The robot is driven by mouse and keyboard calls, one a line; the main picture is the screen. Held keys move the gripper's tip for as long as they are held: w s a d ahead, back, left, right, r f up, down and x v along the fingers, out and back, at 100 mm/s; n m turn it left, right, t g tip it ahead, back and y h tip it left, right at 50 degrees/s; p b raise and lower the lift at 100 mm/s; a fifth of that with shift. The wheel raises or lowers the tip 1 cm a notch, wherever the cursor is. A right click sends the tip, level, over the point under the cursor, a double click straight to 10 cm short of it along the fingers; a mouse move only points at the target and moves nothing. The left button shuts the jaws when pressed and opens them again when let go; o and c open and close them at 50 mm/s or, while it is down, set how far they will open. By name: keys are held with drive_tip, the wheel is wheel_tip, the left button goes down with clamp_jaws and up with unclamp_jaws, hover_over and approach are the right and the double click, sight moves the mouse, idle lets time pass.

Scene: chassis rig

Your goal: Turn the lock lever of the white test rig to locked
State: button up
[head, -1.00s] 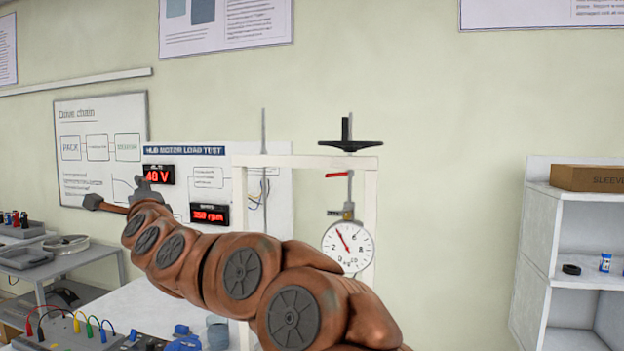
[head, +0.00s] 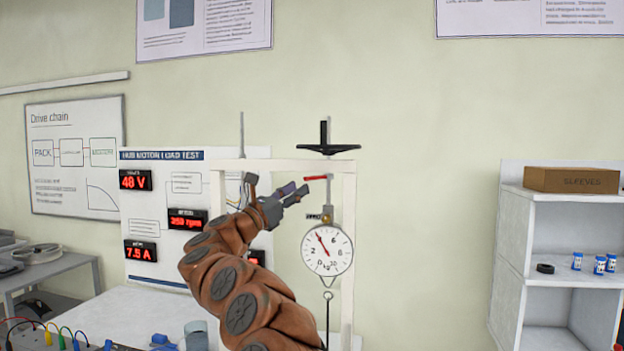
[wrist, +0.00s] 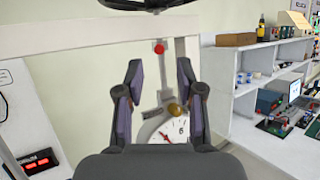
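The white test rig (head: 348,250) is a frame with a black handwheel (head: 328,148) on top and a round dial gauge (head: 327,250) hanging inside it. The red lock lever (head: 316,178) lies about level, sticking out to the left of the rod below the top beam. In the wrist view the lever shows as a red end (wrist: 159,48), seen beyond and between my fingertips. My gripper (head: 295,193) is open and empty, just left of the lever and a little lower, apart from it. It also shows in the wrist view (wrist: 160,75).
A white panel with red displays (head: 135,180) stands behind my arm at the left. A white shelf (head: 510,230) with a cardboard box (head: 570,180) and small blue jars stands at the right. The wall space between rig and shelf is clear.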

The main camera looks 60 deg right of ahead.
sight(312, 178)
drive_tip(key=p+x, duration=0.2)
drive_tip(key=x, duration=0.4)
drive_tip(key=shift+a+r+p, duration=0.15)
drive_tip(key=shift+r+p, duration=0.05)
drive_tip(key=shift+p, duration=0.15)
drive_tip(key=shift+s+d+r, duration=0.1)
drive_tip(key=shift+d, duration=0.45)
clamp_jaws()
